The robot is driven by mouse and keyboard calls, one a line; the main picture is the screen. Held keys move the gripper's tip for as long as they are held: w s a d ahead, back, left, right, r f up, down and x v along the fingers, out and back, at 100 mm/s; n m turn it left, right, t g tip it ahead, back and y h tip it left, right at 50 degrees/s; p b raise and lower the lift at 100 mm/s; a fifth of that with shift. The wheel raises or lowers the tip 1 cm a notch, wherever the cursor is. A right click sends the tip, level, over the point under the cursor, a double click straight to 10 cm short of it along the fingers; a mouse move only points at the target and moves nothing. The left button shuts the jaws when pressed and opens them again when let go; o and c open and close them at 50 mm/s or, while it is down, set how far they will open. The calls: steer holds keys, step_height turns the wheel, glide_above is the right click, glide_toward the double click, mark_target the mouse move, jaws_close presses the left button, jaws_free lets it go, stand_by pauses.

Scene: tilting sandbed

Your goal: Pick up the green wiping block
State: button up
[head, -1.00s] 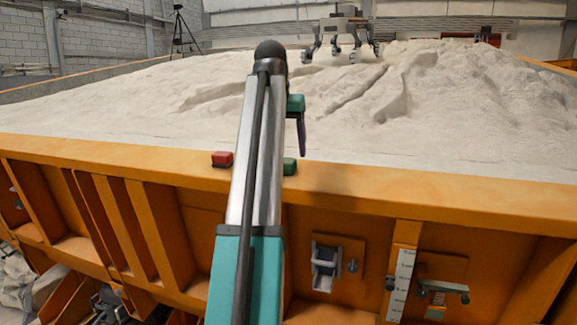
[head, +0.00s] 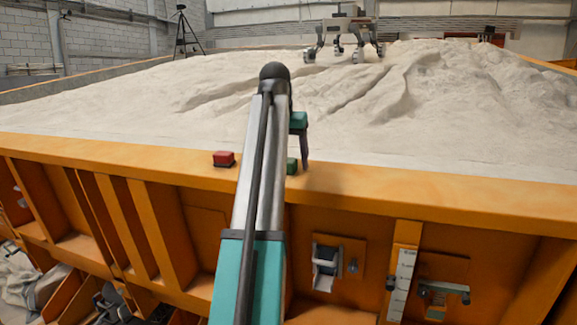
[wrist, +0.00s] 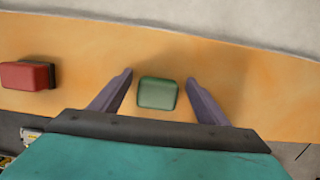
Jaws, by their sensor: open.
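The green wiping block (wrist: 158,93) sits on the orange rim of the sandbed. In the wrist view it lies between the two fingers of my gripper (wrist: 158,88), with a gap on each side. In the head view the green block (head: 292,166) shows just right of my arm, partly hidden by it. My gripper (head: 302,160) reaches down beside the block there, and its fingers are partly hidden. The gripper is open and empty.
A red block (head: 224,159) stands on the same rim to the left; it also shows in the wrist view (wrist: 26,75). The orange rim (head: 420,187) is clear to the right. Pale sand (head: 150,110) lies behind it, with a wheeled rover (head: 343,38) far back.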

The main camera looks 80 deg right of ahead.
steer(key=c, duration=1.1)
steer(key=shift+r, duration=0.1)
steer(key=shift+d+r+b, duration=0.1)
steer(key=shift+r+b, duration=0.35)
steer(key=shift+r, duration=0.2)
steer(key=shift+r+b, duration=1.1)
steer(key=shift+r, duration=3.15)
